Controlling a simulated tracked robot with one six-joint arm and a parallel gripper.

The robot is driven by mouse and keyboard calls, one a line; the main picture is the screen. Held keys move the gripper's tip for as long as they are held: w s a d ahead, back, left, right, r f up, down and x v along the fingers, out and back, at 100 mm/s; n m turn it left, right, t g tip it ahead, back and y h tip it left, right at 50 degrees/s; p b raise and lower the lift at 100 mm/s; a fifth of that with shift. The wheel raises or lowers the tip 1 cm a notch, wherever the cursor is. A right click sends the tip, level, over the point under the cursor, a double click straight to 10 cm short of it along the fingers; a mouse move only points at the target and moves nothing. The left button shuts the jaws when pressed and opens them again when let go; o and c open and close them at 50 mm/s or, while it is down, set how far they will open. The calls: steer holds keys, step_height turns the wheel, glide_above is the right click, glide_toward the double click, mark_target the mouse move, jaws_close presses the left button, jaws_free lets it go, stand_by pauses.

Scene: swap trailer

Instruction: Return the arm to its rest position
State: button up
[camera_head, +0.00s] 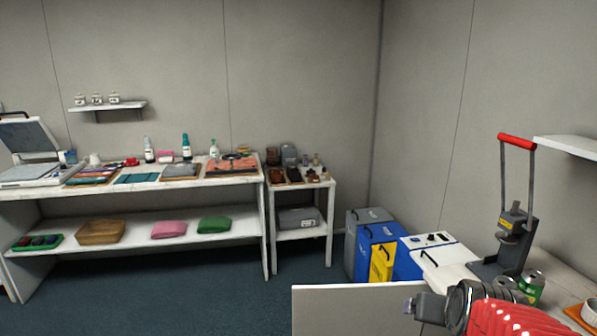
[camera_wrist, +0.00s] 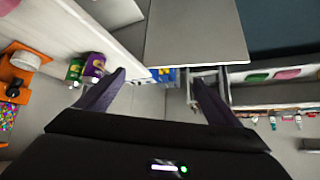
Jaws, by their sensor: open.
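My gripper (camera_wrist: 160,90) is open, with its two dark fingers spread apart in the wrist view and nothing between them. In the head view my gripper (camera_head: 411,306) shows at the lower right, at the end of my red ribbed arm. It is in the air by the right edge of a pale panel and in front of the right-hand white bench. My arm is partly cut off by the bottom of the frame.
A lever press (camera_head: 514,225) with a red handle and a green can (camera_head: 531,288) stand on the right bench, close behind my arm. A purple can (camera_wrist: 94,66) shows in the wrist view. The pale panel (camera_head: 345,312) is in front. Open floor (camera_head: 215,290) lies left.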

steer(key=s+a+n+g+y, duration=0.2)
steer(key=s+a+n, duration=0.2)
steer(key=s+a, duration=1)
steer(key=shift+s+a+r+g+y, duration=0.25)
steer(key=shift+a+r+g+y, duration=0.1)
steer(key=shift+a+g+y, duration=0.1)
steer(key=shift+c, duration=0.5)
